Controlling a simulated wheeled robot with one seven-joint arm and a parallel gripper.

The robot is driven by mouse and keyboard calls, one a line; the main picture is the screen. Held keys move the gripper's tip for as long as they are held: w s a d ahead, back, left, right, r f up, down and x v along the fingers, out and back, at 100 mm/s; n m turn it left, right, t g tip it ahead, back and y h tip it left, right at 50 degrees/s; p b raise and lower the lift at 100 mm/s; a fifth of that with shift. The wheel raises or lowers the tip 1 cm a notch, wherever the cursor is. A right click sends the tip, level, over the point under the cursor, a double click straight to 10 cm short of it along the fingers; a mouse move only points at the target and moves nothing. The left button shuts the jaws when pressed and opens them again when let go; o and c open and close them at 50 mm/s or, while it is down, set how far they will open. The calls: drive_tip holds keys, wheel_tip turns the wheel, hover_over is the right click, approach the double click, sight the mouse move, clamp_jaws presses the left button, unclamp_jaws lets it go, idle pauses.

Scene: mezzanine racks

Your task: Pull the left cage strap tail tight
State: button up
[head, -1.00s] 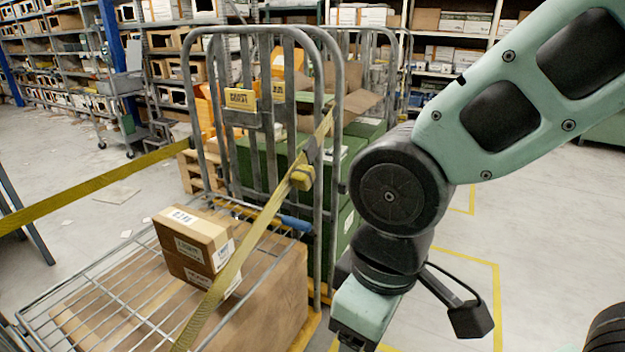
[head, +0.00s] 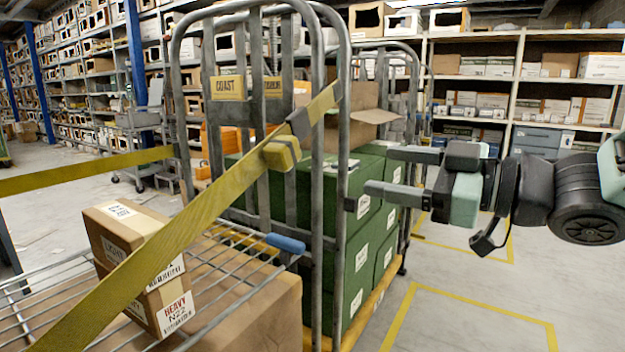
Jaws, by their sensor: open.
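Two roll cages stand close together, the near cage frame (head: 328,120) in front. A yellow strap (head: 175,235) runs diagonally from the lower left up to the near cage's right upright. A yellow buckle (head: 282,153) with a grey part sits on it near that upright. Another yellow strap (head: 90,172) stretches to the left side of the cage. I cannot tell which loose end is the left strap tail. My gripper (head: 377,172) is open and empty, its fingers pointing left, right of the cage upright and apart from the buckle.
Brown boxes (head: 145,262) sit on the wire shelf at lower left. Green boxes (head: 350,235) fill the cage behind. A blue handle (head: 285,243) lies on the shelf edge. Open floor with yellow lines (head: 470,305) is at lower right; racks line the back.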

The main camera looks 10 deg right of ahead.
drive_tip(key=p, duration=0.7)
approach(293, 155)
drive_tip(key=x, duration=1)
drive_tip(key=shift+w, duration=0.1)
drive_tip(key=shift+a, duration=0.1)
drive_tip(key=c, duration=1.4)
drive_tip(key=s+a+f+b, duration=0.2)
drive_tip(key=s, duration=0.1)
drive_tip(key=s+a+b, duration=0.2)
drive_tip(key=shift+f, duration=0.4)
drive_tip(key=shift+o, duration=0.2)
drive_tip(key=shift+s+a, duration=0.15)
drive_tip(key=shift+s, duration=0.15)
